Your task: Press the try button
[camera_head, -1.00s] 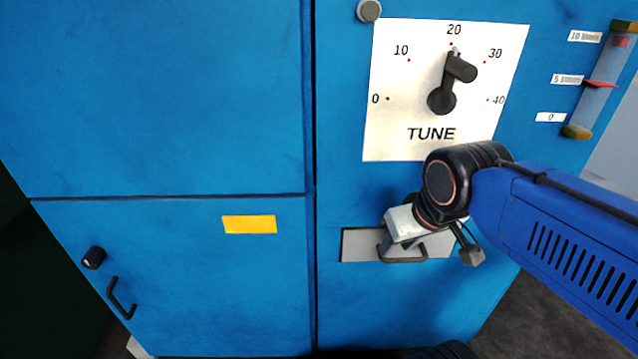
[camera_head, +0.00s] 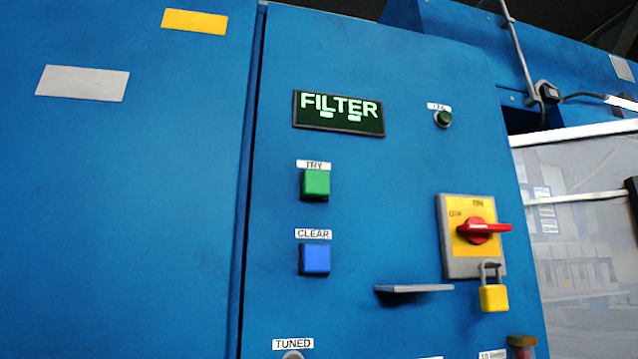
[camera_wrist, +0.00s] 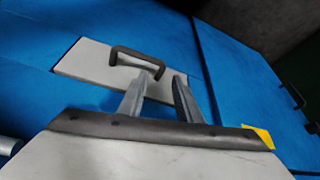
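The green TRY button (camera_head: 315,184) is on the blue cabinet front in the head view, under its white TRY label. My gripper (camera_wrist: 160,77) shows only in the wrist view. Its two fingers are apart with nothing between them, close to a black handle (camera_wrist: 137,52) on a pale panel (camera_wrist: 88,65). I cannot tell whether a finger touches the handle. The TRY button is not in the wrist view.
A red rotary switch (camera_head: 482,230) on a yellow plate is at right, with a yellow padlock (camera_head: 494,297) hanging below. A small grey ledge (camera_head: 414,289) juts out beside it. A small round green-black button (camera_head: 443,119) is at upper right. The TRY button's front is unobstructed.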

